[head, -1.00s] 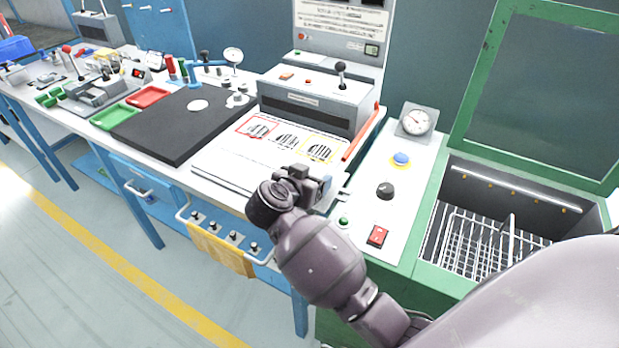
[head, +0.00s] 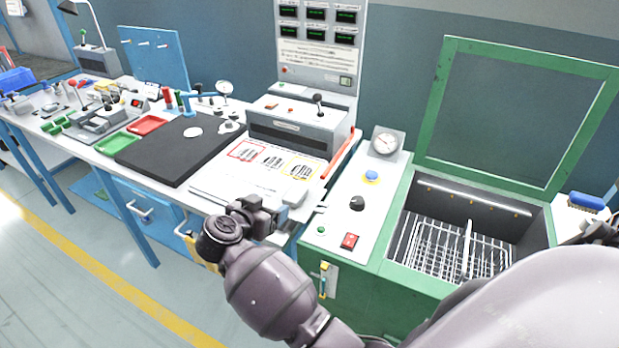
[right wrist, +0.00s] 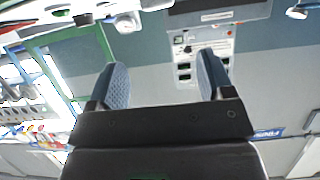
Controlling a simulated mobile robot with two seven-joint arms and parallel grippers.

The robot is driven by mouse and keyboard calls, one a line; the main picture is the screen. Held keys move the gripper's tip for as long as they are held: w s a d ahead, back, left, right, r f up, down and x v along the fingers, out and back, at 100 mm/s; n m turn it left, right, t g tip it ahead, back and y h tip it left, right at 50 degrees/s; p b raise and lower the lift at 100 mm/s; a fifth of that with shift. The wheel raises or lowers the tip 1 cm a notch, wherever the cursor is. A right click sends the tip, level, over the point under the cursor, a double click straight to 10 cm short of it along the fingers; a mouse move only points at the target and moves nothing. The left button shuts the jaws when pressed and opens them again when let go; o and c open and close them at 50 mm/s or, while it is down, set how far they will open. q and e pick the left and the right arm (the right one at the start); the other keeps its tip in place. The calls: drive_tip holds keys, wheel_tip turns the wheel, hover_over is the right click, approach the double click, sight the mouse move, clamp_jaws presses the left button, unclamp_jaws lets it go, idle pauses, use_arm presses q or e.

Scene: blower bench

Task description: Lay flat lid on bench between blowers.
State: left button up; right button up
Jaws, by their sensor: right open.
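My right gripper (head: 305,207) reaches in over the front edge of the white bench (head: 218,186), near the printed sheet and beside the green machine. It is open, and its two fingers stand apart with nothing between them in the right wrist view (right wrist: 162,82). I cannot make out a loose flat lid or name any blower with certainty. A green-framed cover (head: 437,105) with a dark pane stands raised at the back of the green machine (head: 375,266). My left gripper is not in view.
A grey control box (head: 290,139) stands behind the printed sheet. A black slab (head: 165,152), a green tray (head: 117,144) and a red tray (head: 147,125) lie further left. A wire basket (head: 440,248) sits in the machine's open well. A gauge (head: 386,141) stands nearby.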

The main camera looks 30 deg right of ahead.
drive_tip(key=s+d+r+n+t+y, duration=0.1)
drive_tip(key=s+d+r+n+t, duration=0.1)
drive_tip(key=s+t, duration=0.35)
drive_tip(key=s+d+r+n+t, duration=0.2)
drive_tip(key=r+t, duration=0.1)
drive_tip(key=t, duration=0.5)
drive_tip(key=s+f+n+g+y, duration=0.2)
drive_tip(key=s+f+n+y, duration=0.2)
drive_tip(key=f, duration=0.4)
drive_tip(key=s+a+f+n+g+y, duration=0.1)
drive_tip(key=s+f+n+g+y, duration=0.2)
drive_tip(key=s+f+n+y, duration=0.2)
drive_tip(key=s+f+y, duration=0.2)
drive_tip(key=s+f, duration=0.1)
drive_tip(key=shift+a+f+y, duration=0.15)
drive_tip(key=shift+a+y, duration=0.1)
drive_tip(key=shift+y, duration=0.05)
drive_tip(key=shift+o, duration=0.4)
drive_tip(key=s+d+f+g+h, duration=0.1)
drive_tip(key=s+d+f+g, duration=0.1)
drive_tip(key=s+f+g, duration=0.2)
drive_tip(key=shift+s+d+f, duration=0.4)
drive_tip(key=shift+s+f, duration=0.25)
drive_tip(key=shift+s, duration=0.6)
